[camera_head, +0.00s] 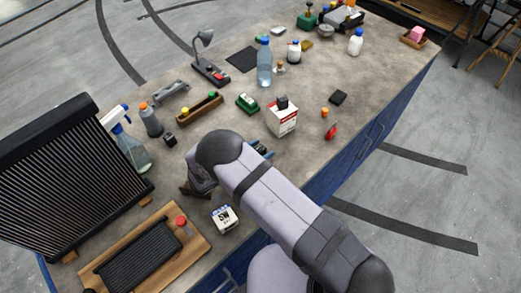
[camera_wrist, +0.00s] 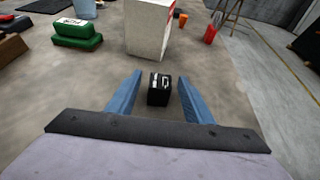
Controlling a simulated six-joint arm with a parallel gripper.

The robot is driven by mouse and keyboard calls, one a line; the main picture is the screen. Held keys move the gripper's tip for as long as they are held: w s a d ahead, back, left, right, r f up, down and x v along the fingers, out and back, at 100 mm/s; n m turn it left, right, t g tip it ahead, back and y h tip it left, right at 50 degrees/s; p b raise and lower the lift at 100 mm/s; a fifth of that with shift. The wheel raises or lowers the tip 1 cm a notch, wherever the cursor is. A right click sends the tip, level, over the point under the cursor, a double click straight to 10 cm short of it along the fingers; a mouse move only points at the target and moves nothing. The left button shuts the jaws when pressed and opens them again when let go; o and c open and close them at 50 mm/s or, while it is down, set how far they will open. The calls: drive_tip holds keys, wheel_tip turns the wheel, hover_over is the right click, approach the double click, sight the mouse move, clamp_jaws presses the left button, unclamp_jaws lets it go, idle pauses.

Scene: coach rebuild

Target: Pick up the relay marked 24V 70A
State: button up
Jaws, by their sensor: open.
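A small black block with white marking on its top (camera_wrist: 158,90) stands on the table in the wrist view; its lettering is too small to read. My gripper (camera_wrist: 160,80) is open, with one blue finger on either side of the block and a gap to each. Whether the fingers are level with it or above it is unclear.
A white and red box (camera_wrist: 150,28) stands just beyond the block. A green object (camera_wrist: 77,34) is at its left. An orange item (camera_head: 324,113) and a red item (camera_head: 331,131) lie to its right. A water bottle (camera_head: 264,62) stands farther back.

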drive_tip(key=c, duration=1.1)
drive_tip(key=shift+r, duration=0.15)
drive_tip(key=shift+c, duration=0.2)
drive_tip(key=shift+r+b, duration=1.85)
drive_tip(key=shift+r, duration=3)
